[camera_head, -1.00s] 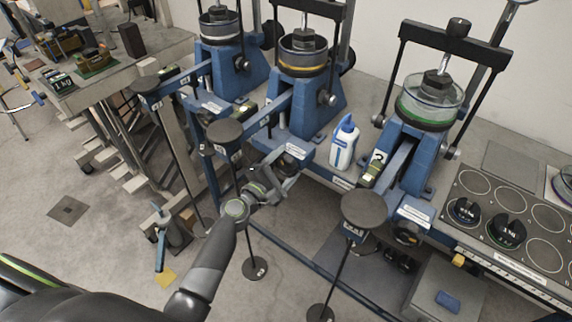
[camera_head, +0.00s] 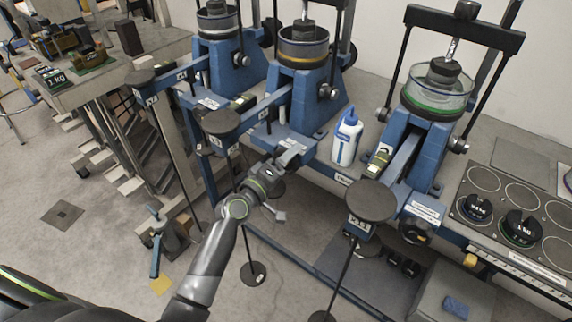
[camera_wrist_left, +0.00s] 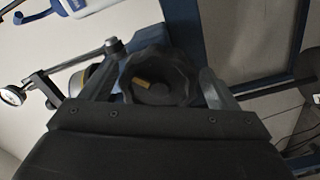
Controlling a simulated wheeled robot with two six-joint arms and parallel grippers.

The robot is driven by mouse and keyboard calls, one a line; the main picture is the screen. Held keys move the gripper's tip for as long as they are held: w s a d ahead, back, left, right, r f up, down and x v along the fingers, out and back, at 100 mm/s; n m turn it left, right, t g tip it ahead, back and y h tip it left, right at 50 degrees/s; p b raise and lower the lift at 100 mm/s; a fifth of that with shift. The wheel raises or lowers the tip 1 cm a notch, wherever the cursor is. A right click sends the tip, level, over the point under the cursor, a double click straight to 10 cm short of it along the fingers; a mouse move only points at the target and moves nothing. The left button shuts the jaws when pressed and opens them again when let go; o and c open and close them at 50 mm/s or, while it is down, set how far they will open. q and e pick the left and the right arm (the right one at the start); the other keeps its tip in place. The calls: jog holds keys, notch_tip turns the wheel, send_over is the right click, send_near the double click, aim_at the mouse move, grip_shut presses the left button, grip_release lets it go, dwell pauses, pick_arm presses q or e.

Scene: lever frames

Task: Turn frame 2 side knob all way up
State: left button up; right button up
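The middle lever frame (camera_head: 315,108) is blue, with a round pot on top and a lever arm running toward me. Its number is too small to read. My left gripper (camera_head: 284,186) is at the low front end of this frame, beneath its white label. In the left wrist view a black lobed knob (camera_wrist_left: 160,82) with a small yellow mark sits between the two fingers of the gripper (camera_wrist_left: 157,88). The fingers stand apart on either side of it, with gaps visible. In the head view the knob is mostly hidden by the gripper. My right gripper is out of view.
A white bottle with a blue cap (camera_head: 346,137) stands on the bench right of the middle frame. Round black hanger plates (camera_head: 221,122) and (camera_head: 370,200) are near my left arm. Another lever frame (camera_head: 432,140) and a weight tray (camera_head: 515,190) are at the right.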

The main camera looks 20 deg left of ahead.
pick_arm(q)
jog(key=shift+s, duration=0.1)
jog(key=shift+v, duration=3)
